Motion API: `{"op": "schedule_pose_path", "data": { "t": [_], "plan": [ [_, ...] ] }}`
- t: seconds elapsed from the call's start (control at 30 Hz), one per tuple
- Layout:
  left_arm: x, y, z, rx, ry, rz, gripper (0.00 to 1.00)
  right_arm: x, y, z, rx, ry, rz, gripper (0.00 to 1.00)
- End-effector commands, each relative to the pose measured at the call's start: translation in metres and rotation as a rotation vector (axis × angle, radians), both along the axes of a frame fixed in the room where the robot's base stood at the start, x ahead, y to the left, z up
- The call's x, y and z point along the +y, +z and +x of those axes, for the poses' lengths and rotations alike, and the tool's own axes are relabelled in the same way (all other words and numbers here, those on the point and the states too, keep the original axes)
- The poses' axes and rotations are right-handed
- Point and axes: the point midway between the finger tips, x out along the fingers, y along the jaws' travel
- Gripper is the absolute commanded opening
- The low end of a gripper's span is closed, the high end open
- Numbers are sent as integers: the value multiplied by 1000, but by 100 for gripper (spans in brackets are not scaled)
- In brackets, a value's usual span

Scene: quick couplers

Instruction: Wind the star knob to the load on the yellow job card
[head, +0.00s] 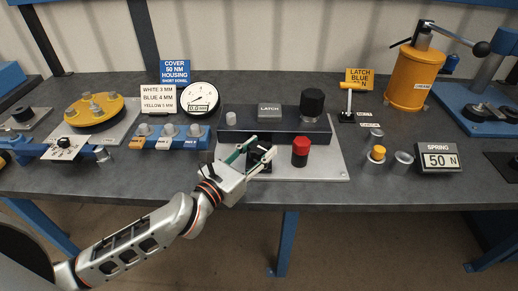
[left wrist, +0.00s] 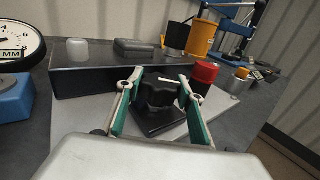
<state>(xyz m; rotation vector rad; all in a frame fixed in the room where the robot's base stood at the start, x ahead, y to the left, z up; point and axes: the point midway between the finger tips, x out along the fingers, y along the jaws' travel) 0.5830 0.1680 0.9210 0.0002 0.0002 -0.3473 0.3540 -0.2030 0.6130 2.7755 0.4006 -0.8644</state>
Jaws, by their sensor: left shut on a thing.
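The black star knob (left wrist: 160,95) stands on a dark square base on a light plate, with a white mark line on top. My left gripper (left wrist: 158,82) has its green-padded fingers on either side of the knob and is shut on it. In the head view, my left gripper (head: 259,152) partly covers the knob. The yellow job card (head: 359,79) stands at the back right and reads "LATCH BLUE", with smaller text unclear. A display (head: 438,159) labelled SPRING shows 50 N. My right gripper is not in view.
A dark block (head: 276,125) with a LATCH label and a black knob (head: 312,103) stands behind the star knob. A red knob (head: 300,151) is close on the right. A blue card (head: 175,71), white card (head: 158,99) and dial gauge (head: 200,97) stand to the left.

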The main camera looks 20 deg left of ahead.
Motion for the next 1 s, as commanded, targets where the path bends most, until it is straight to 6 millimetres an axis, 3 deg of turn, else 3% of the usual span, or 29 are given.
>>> {"op": "schedule_pose_path", "data": {
  "t": [0.27, 0.3, 0.37, 0.77, 1.0],
  "plan": [
    [0, 1, 0, 0, -2, -2, 15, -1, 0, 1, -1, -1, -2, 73],
    [0, 1, 0, 0, -2, -2, 42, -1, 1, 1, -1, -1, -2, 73],
    [0, 1, 0, 0, -2, -2, 55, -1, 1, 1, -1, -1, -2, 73],
    [1, 0, -3, 1, -1, -1, 55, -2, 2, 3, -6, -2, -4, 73],
    [11, -1, -33, 4, -2, 0, 55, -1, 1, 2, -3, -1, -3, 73]
  ]
}}
